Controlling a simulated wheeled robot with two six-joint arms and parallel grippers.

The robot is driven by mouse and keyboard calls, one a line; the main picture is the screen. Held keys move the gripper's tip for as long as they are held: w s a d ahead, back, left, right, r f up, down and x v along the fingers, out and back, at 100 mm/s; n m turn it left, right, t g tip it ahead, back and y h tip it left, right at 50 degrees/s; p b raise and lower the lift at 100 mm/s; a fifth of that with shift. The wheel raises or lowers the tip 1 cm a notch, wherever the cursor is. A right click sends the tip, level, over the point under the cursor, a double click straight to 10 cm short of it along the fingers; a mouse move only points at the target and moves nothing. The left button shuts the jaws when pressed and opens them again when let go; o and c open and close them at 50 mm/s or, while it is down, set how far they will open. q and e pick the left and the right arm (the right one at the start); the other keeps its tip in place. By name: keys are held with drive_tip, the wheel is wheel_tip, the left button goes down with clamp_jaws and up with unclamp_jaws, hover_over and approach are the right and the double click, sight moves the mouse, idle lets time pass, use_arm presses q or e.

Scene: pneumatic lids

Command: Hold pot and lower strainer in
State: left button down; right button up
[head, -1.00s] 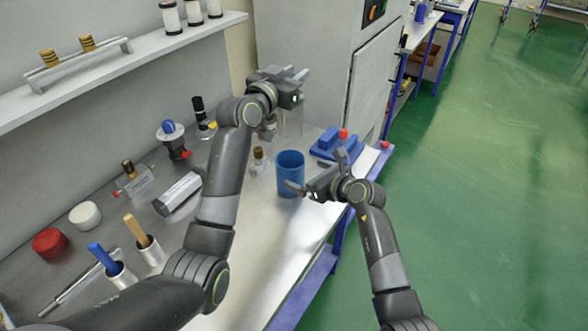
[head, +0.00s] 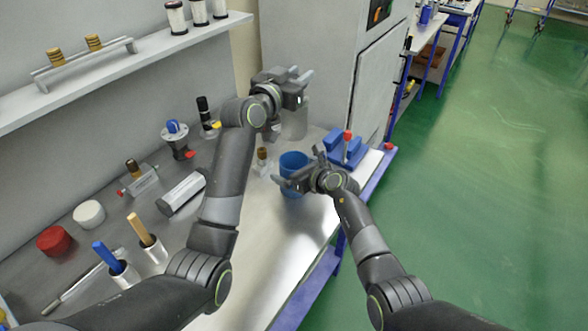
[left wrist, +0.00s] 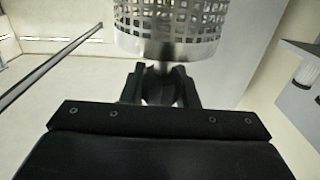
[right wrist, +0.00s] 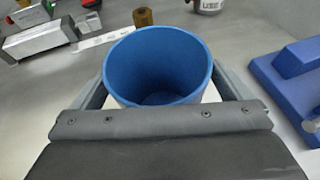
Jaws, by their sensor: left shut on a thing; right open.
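The blue pot (head: 292,160) stands upright on the metal bench. Its open top (right wrist: 155,62) shows an empty inside in the right wrist view. My right gripper (head: 298,169) is open, with one finger on each side of the pot; a gap shows at the right finger in the right wrist view. My left gripper (head: 299,76) is raised above and behind the pot in the head view. In the left wrist view my left gripper (left wrist: 160,78) is shut on the stem of the strainer (left wrist: 170,22), a perforated metal basket. I cannot make out the strainer clearly in the head view.
A blue block (head: 347,150) with a red-topped item sits right of the pot. A small brown-capped bottle (head: 263,160) stands to its left. A grey cabinet (head: 318,60) rises behind. The bench front (head: 265,240) is clear.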

drive_tip(key=c, duration=1.1)
use_arm(q)
drive_tip(key=shift+s+f, duration=0.1)
drive_tip(key=shift+f, duration=1.95)
